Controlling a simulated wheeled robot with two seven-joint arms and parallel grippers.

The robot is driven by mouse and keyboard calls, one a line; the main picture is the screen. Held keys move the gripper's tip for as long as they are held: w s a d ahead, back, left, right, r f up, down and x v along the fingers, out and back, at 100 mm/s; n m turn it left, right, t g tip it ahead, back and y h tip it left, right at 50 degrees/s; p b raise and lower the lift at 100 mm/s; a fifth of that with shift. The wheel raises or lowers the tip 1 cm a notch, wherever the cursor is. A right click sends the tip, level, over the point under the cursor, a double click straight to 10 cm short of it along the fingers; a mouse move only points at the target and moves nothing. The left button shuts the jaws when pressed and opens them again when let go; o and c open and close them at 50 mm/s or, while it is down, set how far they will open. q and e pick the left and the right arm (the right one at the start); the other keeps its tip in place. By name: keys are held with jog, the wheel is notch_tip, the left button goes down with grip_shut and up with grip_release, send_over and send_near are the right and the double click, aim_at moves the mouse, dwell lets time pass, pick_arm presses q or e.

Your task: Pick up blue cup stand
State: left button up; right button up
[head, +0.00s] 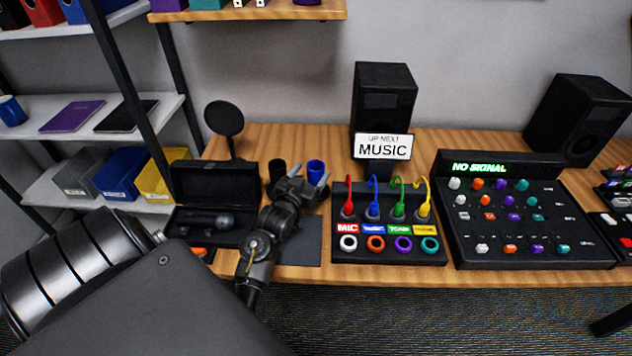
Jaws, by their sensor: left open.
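A small blue cup-shaped stand (316,168) is upright on the wooden desk, right of a similar black cup (277,169). My left gripper (307,184) reaches over the desk from the lower left. Its fingers are open and just in front of the blue cup, hiding its lower part. I cannot tell whether a finger touches it. My right gripper is not in view.
An open black case (214,183) lies left of the gripper. A black panel (388,247) with coloured cables stands to the right, with a mixer (522,222) beyond. Speakers (383,96) and a MUSIC sign (382,147) stand behind. Shelves (150,120) are at left.

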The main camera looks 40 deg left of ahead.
aim_at(319, 161)
pick_arm(q)
jog(key=shift+w+r, duration=0.1)
jog(key=shift+w, duration=0.1)
jog(key=x, duration=0.4)
jog(key=shift+w+a, duration=0.15)
jog(key=shift+w, duration=0.2)
jog(key=shift+w+a, duration=0.1)
jog(key=shift+w, duration=0.15)
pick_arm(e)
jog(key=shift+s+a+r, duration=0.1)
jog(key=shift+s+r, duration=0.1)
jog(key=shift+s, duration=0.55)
pick_arm(q)
jog(key=shift+c, duration=0.3)
grip_shut()
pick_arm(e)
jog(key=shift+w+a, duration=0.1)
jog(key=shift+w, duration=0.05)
